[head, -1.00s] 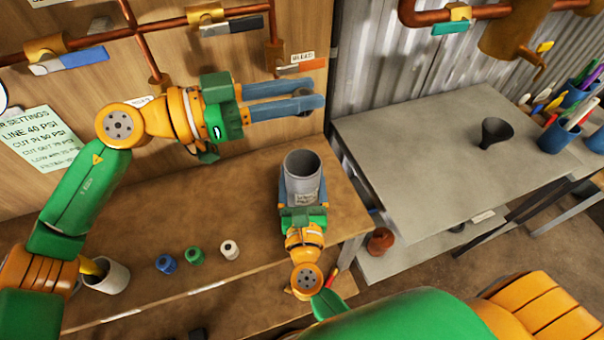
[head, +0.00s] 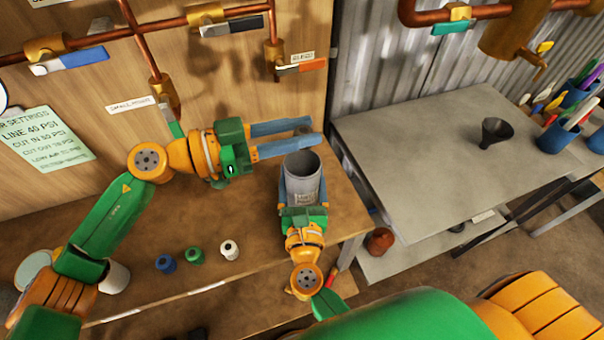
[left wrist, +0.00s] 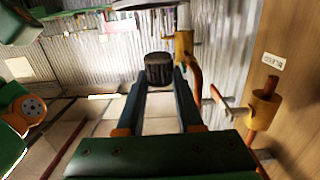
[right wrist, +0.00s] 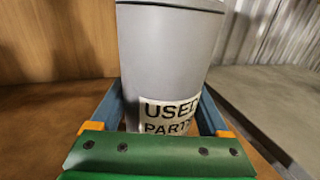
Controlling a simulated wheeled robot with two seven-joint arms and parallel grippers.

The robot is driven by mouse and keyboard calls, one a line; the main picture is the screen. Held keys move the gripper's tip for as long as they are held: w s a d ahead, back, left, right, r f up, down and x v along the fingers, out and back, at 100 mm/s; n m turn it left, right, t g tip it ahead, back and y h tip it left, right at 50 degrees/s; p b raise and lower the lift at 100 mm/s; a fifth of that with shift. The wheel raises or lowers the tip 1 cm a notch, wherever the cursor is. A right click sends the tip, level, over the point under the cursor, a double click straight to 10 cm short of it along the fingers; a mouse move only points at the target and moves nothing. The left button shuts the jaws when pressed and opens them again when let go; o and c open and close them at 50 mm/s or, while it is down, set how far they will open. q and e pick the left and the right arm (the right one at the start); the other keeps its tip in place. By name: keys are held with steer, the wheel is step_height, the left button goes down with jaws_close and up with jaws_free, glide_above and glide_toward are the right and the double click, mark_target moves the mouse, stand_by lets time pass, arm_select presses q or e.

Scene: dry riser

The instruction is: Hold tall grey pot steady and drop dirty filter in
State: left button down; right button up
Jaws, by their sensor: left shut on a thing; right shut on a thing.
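The tall grey pot (head: 304,166) stands upright and open-topped on the wooden bench. In the right wrist view the pot (right wrist: 170,60) carries a white label reading "USED PARTS", partly cut off. My right gripper (head: 303,188) is shut on the pot, one blue finger on each side. My left gripper (head: 311,136) is above and just behind the pot's mouth in the head view, its fingers pointing right. It is shut on the dirty filter, a dark short cylinder (left wrist: 158,70) at the fingertips in the left wrist view. The filter is hard to make out in the head view.
Blue (head: 165,263), green (head: 194,255) and white (head: 229,249) small spools stand on the bench to the left. Copper pipes with valves (head: 275,55) run along the wall behind. A grey table (head: 420,150) with a dark funnel (head: 495,132) stands right.

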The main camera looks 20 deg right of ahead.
arm_select(q)
steer(key=shift+f, duration=1.15)
steer(key=shift+c, duration=2.4)
jaws_free()
steer(key=a, duration=1.2)
steer(key=shift+r, duration=0.35)
steer(key=shift+s, duration=0.1)
